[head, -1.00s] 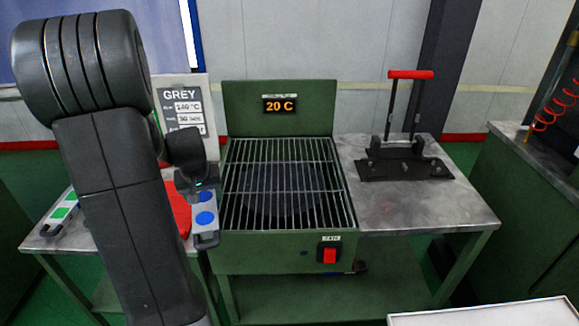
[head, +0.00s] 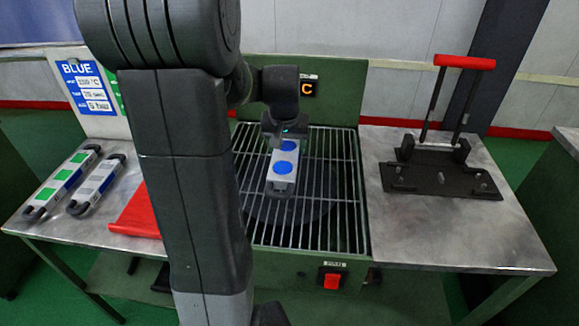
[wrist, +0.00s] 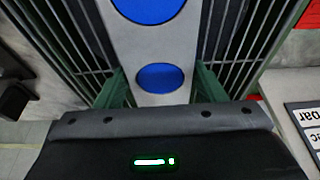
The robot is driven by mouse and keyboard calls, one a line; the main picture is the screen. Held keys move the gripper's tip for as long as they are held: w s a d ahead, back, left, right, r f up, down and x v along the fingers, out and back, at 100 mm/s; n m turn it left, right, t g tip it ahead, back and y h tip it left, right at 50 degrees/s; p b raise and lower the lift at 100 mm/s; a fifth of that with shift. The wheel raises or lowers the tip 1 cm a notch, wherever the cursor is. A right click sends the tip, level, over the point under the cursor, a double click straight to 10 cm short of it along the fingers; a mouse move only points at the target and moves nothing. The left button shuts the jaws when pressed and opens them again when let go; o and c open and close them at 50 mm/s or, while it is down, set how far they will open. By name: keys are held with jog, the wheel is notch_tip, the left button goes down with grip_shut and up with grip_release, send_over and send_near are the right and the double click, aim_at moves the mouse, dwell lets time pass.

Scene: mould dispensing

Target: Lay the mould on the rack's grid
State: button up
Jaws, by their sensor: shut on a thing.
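The mould (head: 285,157) is a light grey bar with blue discs. My gripper (head: 288,134) is shut on its far end and holds it over the rack's grid (head: 328,213), right of the grid's left edge. In the wrist view the mould (wrist: 163,45) runs between the green fingers of my gripper (wrist: 160,88), with grid bars on both sides beneath it. I cannot tell whether the mould touches the bars. My arm hides the left part of the rack.
Two other moulds, one with green marks (head: 62,182) and one with grey (head: 97,184), lie on the left table, with a red object (head: 138,216) nearby. A black press with a red handle (head: 465,62) stands on the right table. A red switch (head: 331,280) is on the rack's front.

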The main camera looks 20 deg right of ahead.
aim_at(285, 152)
jog(key=shift+f, duration=3.6)
jog(key=shift+f, duration=0.15)
jog(key=o, duration=1.6)
jog(key=shift+r, duration=0.35)
jog(key=v, duration=1.1)
jog(key=shift+s+a+r, duration=0.15)
jog(key=shift+s+r, duration=0.05)
jog(key=shift+r, duration=0.05)
